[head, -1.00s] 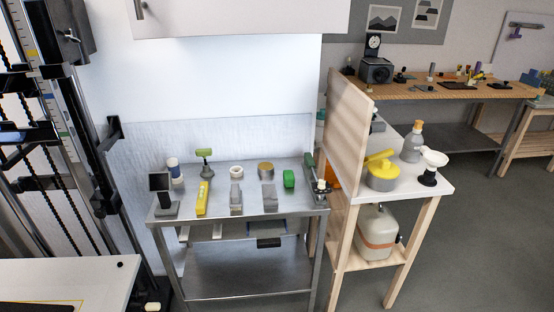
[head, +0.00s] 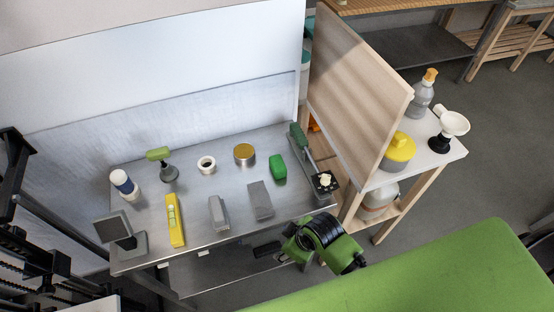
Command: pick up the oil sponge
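Several small items stand on the steel table, and none is clearly marked as the oil sponge. A bright green rounded block (head: 278,169) lies at the right of the table, the most sponge-like item. Two grey blocks, a wider one (head: 259,200) and a narrower one (head: 218,213), lie nearer the front edge. My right gripper (head: 318,240), with green and black parts, is in front of the table's front right corner, apart from these items. I see nothing held. My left gripper is not in view.
The steel table (head: 192,200) also holds a yellow level (head: 175,222), a gold-lidded tin (head: 244,154), a white ring (head: 206,165), a white bottle (head: 124,184) and a green-handled tool (head: 302,142). A wooden panel (head: 355,95) rises along its right side.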

